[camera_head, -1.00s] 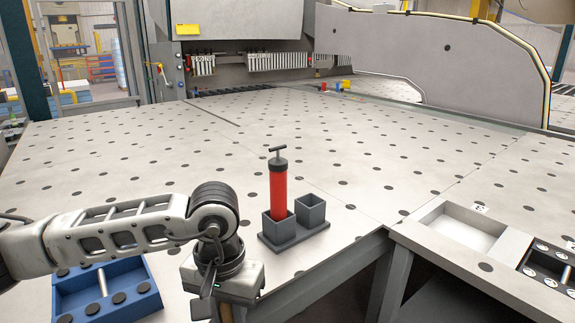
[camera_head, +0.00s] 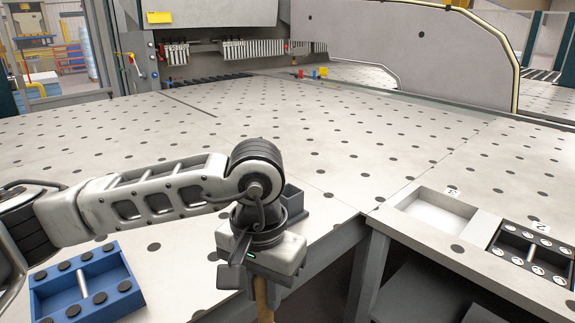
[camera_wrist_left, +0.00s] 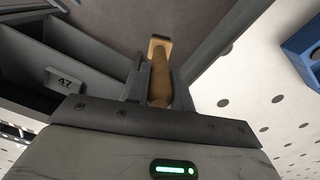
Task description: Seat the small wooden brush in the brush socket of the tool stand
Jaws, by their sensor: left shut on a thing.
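My left gripper (camera_head: 262,282) is shut on the small wooden brush (camera_head: 264,300), which hangs below it near the table's front edge. In the left wrist view the brush (camera_wrist_left: 160,70) is a light wooden piece between the two dark fingers, with dark floor behind it. The grey tool stand is mostly hidden behind my left arm and gripper; one square socket (camera_head: 294,209) shows just right of the wrist. The red tool in the stand's other socket is hidden by the arm. My right gripper is not in view.
A blue tray (camera_head: 49,308) with black round pads lies at the lower left. A side bench with a white recess (camera_head: 435,213) and a dark numbered rack (camera_head: 530,250) is at the right. The perforated table (camera_head: 330,130) is clear behind the stand.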

